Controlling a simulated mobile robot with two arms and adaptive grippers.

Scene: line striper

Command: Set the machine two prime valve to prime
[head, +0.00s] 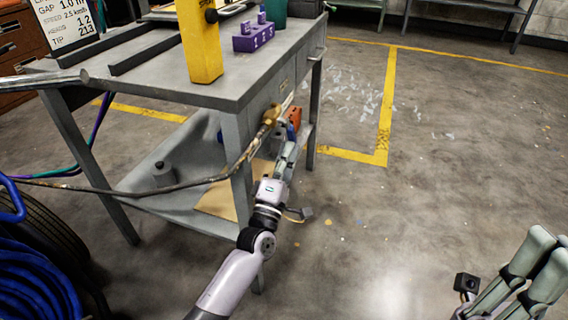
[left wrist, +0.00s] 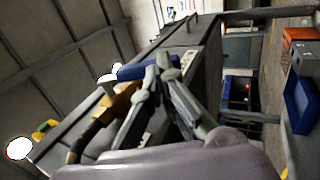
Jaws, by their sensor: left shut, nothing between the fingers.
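My left gripper (head: 286,152) is shut and empty at the end of the grey bench, below the top. A brass fitting (head: 271,114) with a hose sits just up and left of its fingertips. An orange-red part (head: 293,117) is just beyond the fingertips. In the left wrist view, the closed fingers (left wrist: 162,62) are at a blue bar-shaped handle (left wrist: 143,71) beside a brass body (left wrist: 120,103); I cannot tell whether they touch. The valve's marking is not readable. My right gripper (head: 535,265) is at the lower right, partly cut off, away from the bench.
The grey bench (head: 245,82) carries a yellow post (head: 200,45) and a purple block (head: 253,38). A dark hose (head: 130,190) crosses in front of the bench. Blue coiled hose (head: 35,255) lies at lower left. The floor right of the bench is open.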

